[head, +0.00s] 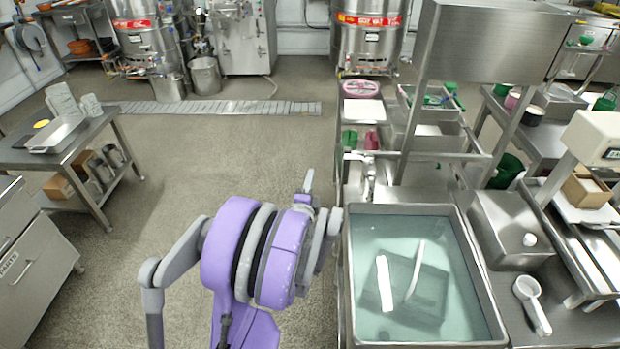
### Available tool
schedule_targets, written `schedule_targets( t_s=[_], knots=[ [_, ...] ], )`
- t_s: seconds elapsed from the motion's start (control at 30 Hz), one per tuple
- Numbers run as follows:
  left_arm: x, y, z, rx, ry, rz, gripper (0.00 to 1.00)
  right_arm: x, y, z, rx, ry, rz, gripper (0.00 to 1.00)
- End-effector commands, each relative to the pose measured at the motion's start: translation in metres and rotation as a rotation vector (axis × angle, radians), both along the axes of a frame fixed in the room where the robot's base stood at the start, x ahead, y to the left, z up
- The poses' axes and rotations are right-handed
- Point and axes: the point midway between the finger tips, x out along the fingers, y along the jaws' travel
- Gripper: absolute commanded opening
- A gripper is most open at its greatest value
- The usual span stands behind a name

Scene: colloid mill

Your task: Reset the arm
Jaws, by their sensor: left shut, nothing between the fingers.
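My left arm, purple and grey, is raised and bent in the lower middle of the head view. My left gripper (309,182) is at its far end, a small grey tip pointing up and away over the open floor. It is shut and empty. It is just left of the steel worktop and touches nothing that I can see. My wrist joints hide part of the gripper. My right gripper is not in view.
A steel sink (456,215) with greenish water and white items inside stands close on the right. A low steel table (70,152) is at left, a drawer cabinet (35,277) nearer. The middle floor (215,155) is clear.

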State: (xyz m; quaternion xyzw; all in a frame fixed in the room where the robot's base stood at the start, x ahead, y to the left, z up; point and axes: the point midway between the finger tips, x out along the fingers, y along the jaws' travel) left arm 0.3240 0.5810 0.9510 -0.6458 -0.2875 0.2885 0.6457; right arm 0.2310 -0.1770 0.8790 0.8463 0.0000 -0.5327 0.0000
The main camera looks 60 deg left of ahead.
Motion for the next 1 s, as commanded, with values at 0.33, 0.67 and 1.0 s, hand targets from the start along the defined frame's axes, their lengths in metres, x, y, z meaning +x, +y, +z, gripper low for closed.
schedule_targets(
  t_s=[0.33, 0.67, 1.0],
  knots=[
    [0.000, 0.000, 0.000, 0.000, 0.000, 0.000, 0.00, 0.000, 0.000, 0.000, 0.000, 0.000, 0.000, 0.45],
    [0.008, -0.014, 0.015, -0.028, -0.062, -0.008, 0.00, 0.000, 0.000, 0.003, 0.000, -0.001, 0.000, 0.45],
    [0.017, -0.087, 0.070, -0.336, -0.364, 0.075, 0.00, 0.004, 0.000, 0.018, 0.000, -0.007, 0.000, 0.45]
  ],
)
